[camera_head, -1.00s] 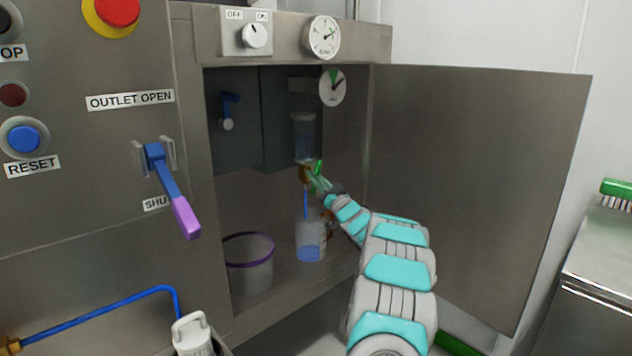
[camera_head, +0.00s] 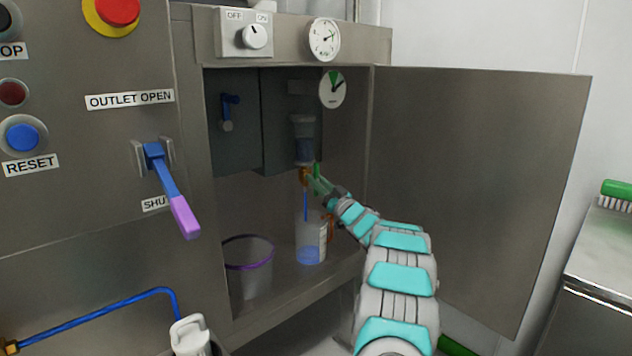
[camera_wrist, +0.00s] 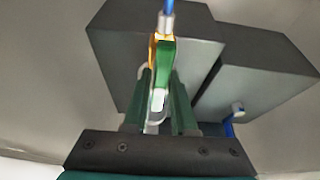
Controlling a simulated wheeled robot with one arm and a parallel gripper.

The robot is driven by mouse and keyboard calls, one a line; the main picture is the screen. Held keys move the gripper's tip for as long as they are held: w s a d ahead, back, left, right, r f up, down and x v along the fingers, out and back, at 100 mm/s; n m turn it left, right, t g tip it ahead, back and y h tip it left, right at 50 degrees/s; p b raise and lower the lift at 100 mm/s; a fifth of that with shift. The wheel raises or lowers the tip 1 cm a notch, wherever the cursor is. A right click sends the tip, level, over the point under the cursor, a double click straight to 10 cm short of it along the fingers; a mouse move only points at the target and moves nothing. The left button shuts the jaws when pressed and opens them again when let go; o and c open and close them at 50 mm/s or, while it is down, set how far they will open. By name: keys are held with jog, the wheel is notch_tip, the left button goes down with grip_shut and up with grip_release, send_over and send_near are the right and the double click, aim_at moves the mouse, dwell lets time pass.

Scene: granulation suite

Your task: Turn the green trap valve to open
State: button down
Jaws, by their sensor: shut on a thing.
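The green trap valve handle (camera_head: 317,174) is inside the open cabinet, on a brass valve body (camera_head: 304,177) under a clear trap bowl (camera_head: 303,150) holding dark blue liquid. The handle stands roughly upright in the head view. My gripper (camera_head: 319,184) reaches in from the lower right and is shut on the handle. In the wrist view the green handle (camera_wrist: 163,66) lies between my two green fingers (camera_wrist: 162,84). A blue tube (camera_head: 306,207) runs down from the valve into a clear jar (camera_head: 311,238) with some blue liquid. The exact contact is small in the head view.
The cabinet door (camera_head: 475,180) stands open to the right of my arm. A purple-rimmed bucket (camera_head: 249,268) stands left of the jar. A blue-purple outlet lever (camera_head: 172,190) sits on the left panel.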

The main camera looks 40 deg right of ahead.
jog(key=c, duration=0.7)
grip_release()
jog(key=v, duration=0.8)
jog(key=shift+w+b, duration=0.1)
jog(key=shift+b, duration=0.25)
